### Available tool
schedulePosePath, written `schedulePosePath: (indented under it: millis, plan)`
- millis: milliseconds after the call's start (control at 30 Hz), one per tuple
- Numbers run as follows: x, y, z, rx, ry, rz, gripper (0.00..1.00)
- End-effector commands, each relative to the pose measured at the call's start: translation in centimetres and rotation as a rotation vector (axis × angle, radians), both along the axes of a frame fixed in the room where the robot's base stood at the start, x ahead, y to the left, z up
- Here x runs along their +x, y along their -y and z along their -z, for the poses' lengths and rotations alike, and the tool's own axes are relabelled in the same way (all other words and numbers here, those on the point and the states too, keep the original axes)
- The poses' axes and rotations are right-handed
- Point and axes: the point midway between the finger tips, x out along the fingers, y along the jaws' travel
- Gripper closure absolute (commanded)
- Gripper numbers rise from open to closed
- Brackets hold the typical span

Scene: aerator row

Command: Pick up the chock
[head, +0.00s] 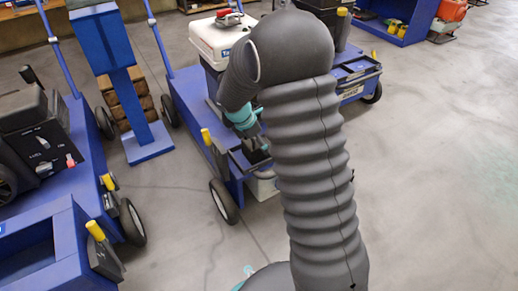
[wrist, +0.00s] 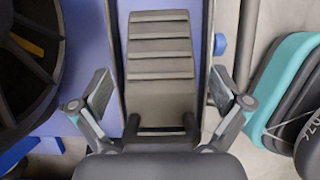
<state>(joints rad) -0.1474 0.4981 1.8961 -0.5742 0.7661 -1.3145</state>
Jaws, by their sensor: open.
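In the wrist view, a dark grey wedge with raised cross ribs, which looks like the chock (wrist: 160,52), sits in the middle against a blue cart side. My gripper (wrist: 160,92) is open, with one finger on each side of the chock's lower part. The fingers appear apart from it, and nothing is held. In the head view, my gripper (head: 257,148) is small and partly hidden by my arm, at the near end of the middle blue cart (head: 185,95). The chock cannot be made out clearly there.
In the wrist view, a dark spoked round part (wrist: 25,60) is close on the left and a teal-and-black case (wrist: 288,85) on the right. In the head view, another blue cart (head: 75,180) with yellow-handled dark blocks (head: 103,250) stands left. Floor at right is clear.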

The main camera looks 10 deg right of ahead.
Motion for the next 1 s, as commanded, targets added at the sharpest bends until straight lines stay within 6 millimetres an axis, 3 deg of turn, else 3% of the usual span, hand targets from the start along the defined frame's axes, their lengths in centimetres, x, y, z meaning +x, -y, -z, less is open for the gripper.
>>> schedulePosePath:
  millis: [67, 400, 433, 800, 1000]
  plan:
    - [0.0, 0.0, -0.1, 0.000, 0.000, 0.000, 0.00]
    - [0.0, 0.0, -0.1, 0.000, 0.001, 0.000, 0.82]
    - [0.0, 0.0, 0.0, 0.000, 0.001, 0.000, 0.86]
    - [0.0, 0.0, -0.1, 0.001, 0.001, 0.000, 0.87]
    - [0.1, 0.0, -2.4, 0.000, 0.004, -0.001, 0.95]
